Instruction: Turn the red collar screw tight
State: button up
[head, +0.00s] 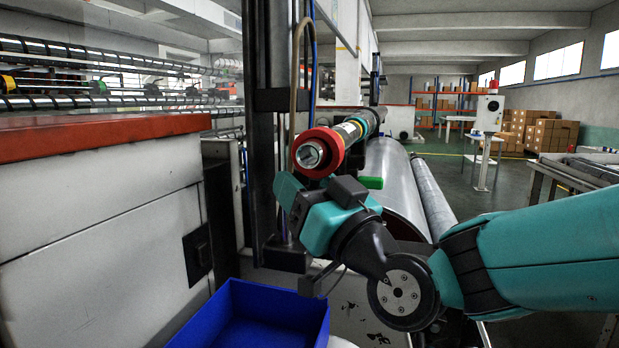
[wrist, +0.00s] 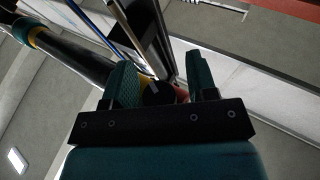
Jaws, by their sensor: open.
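The red collar (head: 330,139) sits on the near end of a dark shaft (head: 362,121) with yellow bands, its open metal bore facing me. In the head view my gripper (head: 287,188) is just below the collar, pointing up at its underside. In the wrist view my gripper (wrist: 160,78) is open, with teal fingers apart. A dark round knob-like piece (wrist: 157,94) shows between the fingers, with red of the collar (wrist: 181,93) beside it. It looks like the screw head, but I cannot be sure. I cannot tell whether either finger touches it.
A blue bin (head: 250,310) stands on the floor below, left of my arm. A large silver roll (head: 396,180) lies behind the gripper. A black upright post (head: 270,120) with hoses stands close left of the collar. A red-topped white machine cabinet (head: 100,200) fills the left.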

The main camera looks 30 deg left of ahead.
jog(key=c, duration=0.9)
jog(key=shift+c, duration=0.2)
jog(key=b, duration=0.1)
jog(key=g+b, duration=0.1)
jog(key=b, duration=0.1)
jog(key=shift+f+n+g+y, duration=0.3)
jog(key=shift+n, duration=0.1)
jog(key=shift+s+d+r+n+g+h+b, duration=0.15)
jog(key=shift+n+g+h+b, duration=0.3)
jog(key=shift+n+g+b, duration=1.7)
jog(key=shift+s+a+r+n+g+h+b, duration=0.1)
jog(key=shift+s+n+g+h+b, duration=0.7)
jog(key=shift+g, duration=2.6)
jog(key=shift+w+d+r+n+g+h+b, duration=0.1)
jog(key=shift+w+n+g+b, duration=0.2)
jog(key=shift+n+g+b, duration=1.5)
jog(key=shift+s+n+g+h+p, duration=0.1)
jog(key=shift+n+g+h+p, duration=0.35)
jog(key=shift+g, duration=0.65)
jog(key=shift+n+g+h+p, duration=0.3)
jog(key=shift+n+g+p, duration=0.15)
jog(key=shift+g, duration=0.6)
